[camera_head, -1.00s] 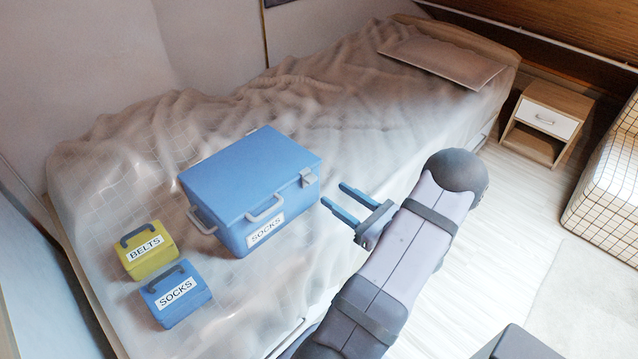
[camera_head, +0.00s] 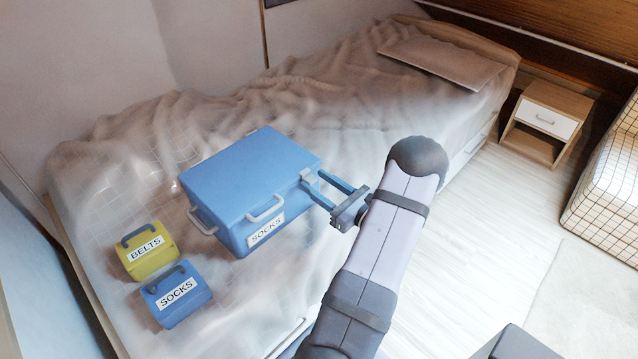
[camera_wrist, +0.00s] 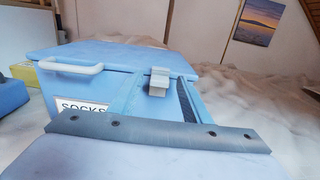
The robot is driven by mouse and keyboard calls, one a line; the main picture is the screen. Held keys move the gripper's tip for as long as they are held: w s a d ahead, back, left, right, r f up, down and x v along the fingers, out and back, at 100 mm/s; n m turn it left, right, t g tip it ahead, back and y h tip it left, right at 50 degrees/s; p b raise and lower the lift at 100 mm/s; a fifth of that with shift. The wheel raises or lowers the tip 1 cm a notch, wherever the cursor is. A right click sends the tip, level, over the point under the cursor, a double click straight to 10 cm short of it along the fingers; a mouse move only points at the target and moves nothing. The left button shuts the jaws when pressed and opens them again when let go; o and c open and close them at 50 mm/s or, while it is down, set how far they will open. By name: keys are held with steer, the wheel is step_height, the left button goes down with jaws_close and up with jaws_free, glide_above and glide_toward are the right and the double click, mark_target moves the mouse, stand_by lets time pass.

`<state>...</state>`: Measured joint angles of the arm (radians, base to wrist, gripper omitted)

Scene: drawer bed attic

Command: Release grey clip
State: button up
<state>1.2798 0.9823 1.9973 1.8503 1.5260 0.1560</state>
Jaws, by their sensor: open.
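The large blue box (camera_head: 235,185) labelled SOCKS sits on the bed with its lid down. The grey clip (camera_head: 309,179) is on the box's right side at the lid edge. It also shows in the wrist view (camera_wrist: 158,80), hanging over the seam between lid and body. My gripper (camera_head: 329,184) is open, its blue fingers pointing at the clip from the right. In the wrist view the fingers (camera_wrist: 158,98) reach forward on either side of the clip. Whether they touch it I cannot tell.
A small yellow BELTS box (camera_head: 147,251) and a small blue SOCKS box (camera_head: 176,294) stand on the bed at the lower left. Grey handles (camera_head: 265,210) stick out from the large box. The rumpled bed (camera_head: 350,105) is clear behind it.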

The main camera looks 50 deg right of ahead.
steer(key=shift+c, duration=0.6)
steer(key=c, duration=0.9)
steer(key=shift+c, duration=0.2)
steer(key=shift+f, duration=0.15)
